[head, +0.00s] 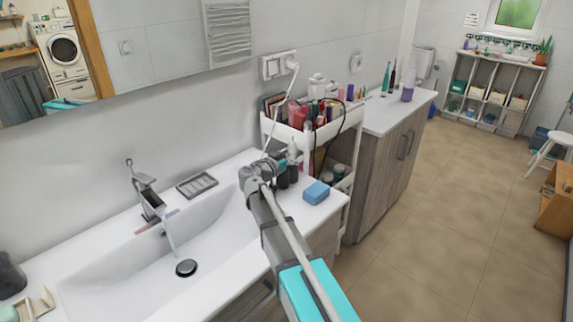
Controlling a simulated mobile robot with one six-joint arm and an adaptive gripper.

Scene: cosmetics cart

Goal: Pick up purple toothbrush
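I cannot make out a purple toothbrush for certain in the head view. The white cosmetics cart (349,121) stands beyond the sink counter, its top tray crowded with small red, dark and purple items. A purple object (350,92) stands upright at the tray's far right, too small to identify. My arm reaches from the bottom edge over the sink counter toward the cart. Its wrist is near the counter's back right. The gripper's fingers are hidden or too small to tell apart there, so I cannot see whether they hold anything.
A blue sponge (316,192) lies on the counter right of my arm. Dark bottles stand behind my wrist. A grey cabinet (377,180) beyond the cart carries a purple bottle (407,86) and other upright items. The sink (120,275) is at left.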

